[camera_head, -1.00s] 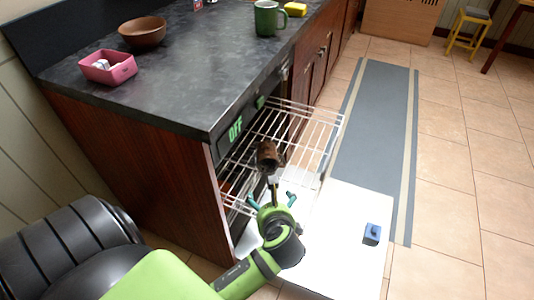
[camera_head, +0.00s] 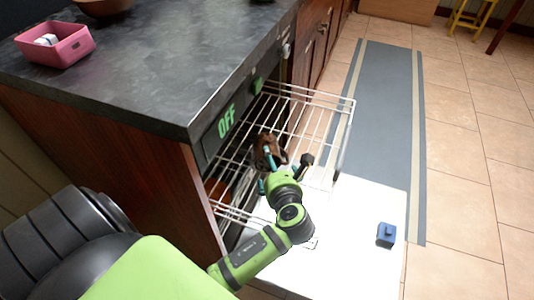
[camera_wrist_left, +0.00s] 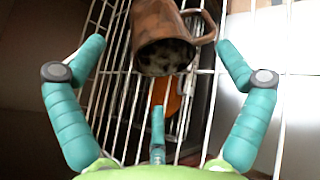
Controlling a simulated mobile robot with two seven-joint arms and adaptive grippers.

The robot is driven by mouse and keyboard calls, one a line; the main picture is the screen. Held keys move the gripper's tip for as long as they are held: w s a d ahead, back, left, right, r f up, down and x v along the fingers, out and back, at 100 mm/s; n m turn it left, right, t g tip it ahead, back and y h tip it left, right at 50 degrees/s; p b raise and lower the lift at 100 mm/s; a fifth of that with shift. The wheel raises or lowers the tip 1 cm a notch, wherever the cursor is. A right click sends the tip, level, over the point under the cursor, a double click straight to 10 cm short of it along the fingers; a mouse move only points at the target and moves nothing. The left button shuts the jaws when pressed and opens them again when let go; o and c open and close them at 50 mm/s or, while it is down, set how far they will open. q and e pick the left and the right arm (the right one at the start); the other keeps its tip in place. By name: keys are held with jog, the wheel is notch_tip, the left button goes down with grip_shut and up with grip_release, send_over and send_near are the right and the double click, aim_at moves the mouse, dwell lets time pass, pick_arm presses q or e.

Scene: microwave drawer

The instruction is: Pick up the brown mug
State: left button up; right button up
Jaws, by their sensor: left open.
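The brown mug (camera_head: 264,146) rests on the wire rack, partly hidden by my gripper in the head view. In the left wrist view the mug (camera_wrist_left: 160,22) is near the top middle, its dark round end facing the camera and its handle on the right. My left gripper (camera_head: 279,170) is at the near side of the mug. In the wrist view the open fingers of the gripper (camera_wrist_left: 160,47) stand left and right of the mug, with visible gaps, and a third finger is below it. My right gripper is not in view.
The wire rack (camera_head: 318,112) extends from the cabinet under the dark countertop (camera_head: 150,60). A white open door panel (camera_head: 350,220) lies below, with a blue block (camera_head: 386,234) on it. A pink box (camera_head: 58,50) stands on the counter.

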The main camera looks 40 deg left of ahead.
aim_at(269, 170)
pick_arm(q)
jog(key=b+x, duration=0.1)
jog(key=x, duration=0.3)
jog(key=shift+w+a+f+b, duration=0.1)
jog(key=shift+a+f+b, duration=0.2)
jog(key=shift+b, duration=0.1)
jog(key=shift+w+a+f, duration=0.1)
jog(key=shift+w+a, duration=0.25)
jog(key=shift+w, duration=0.05)
jog(key=c, duration=1.4)
jog(key=shift+c, duration=0.8)
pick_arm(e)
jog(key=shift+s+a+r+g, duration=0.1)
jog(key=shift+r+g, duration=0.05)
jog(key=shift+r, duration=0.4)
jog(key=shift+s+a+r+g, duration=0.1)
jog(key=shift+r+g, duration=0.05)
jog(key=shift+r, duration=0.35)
pick_arm(q)
jog(key=shift+r, duration=0.25)
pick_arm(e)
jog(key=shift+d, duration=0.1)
